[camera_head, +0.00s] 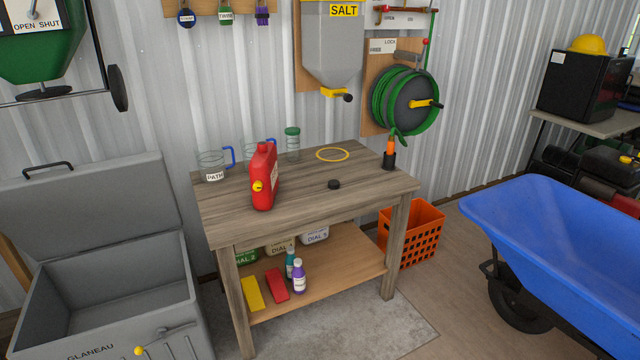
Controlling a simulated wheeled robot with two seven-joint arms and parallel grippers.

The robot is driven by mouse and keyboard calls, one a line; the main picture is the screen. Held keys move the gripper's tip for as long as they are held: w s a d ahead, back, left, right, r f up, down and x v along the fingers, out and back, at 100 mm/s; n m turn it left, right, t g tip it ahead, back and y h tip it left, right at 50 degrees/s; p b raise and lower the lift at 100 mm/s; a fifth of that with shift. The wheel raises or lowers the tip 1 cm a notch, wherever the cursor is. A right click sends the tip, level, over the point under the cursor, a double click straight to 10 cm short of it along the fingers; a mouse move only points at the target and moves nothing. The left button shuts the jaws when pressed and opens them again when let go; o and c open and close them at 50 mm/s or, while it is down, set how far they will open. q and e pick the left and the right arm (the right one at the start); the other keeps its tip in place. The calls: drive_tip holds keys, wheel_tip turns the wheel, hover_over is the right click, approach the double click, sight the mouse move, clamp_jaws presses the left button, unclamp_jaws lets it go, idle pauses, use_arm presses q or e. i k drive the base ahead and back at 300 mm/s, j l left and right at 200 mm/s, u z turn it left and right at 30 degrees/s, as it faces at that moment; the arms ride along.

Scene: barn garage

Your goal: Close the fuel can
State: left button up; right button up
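A red fuel can (264,180) stands upright on the wooden workbench (225,212), left of the bench's middle. A yellow round part (257,186) shows on its side facing me. A small black disc, possibly a cap (334,184), lies on the bench to the right of the can, apart from it. The can's opening is too small to make out. Neither of my grippers is in view.
Two clear jugs, a green-lidded jar (292,142), a yellow ring (332,154) and an orange-tipped nozzle (390,152) are on the bench. An open grey chest (110,285) stands left, a blue wheelbarrow (560,235) right. The bench's front right is clear.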

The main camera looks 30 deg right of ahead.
sight(263, 165)
drive_tip(key=i+l+z, duration=0.2)
drive_tip(key=i+l, duration=0.15)
drive_tip(key=i, duration=0.45)
drive_tip(key=i+l+z, duration=0.25)
drive_tip(key=i, duration=0.55)
drive_tip(key=i+z, duration=0.2)
drive_tip(key=i, duration=0.6)
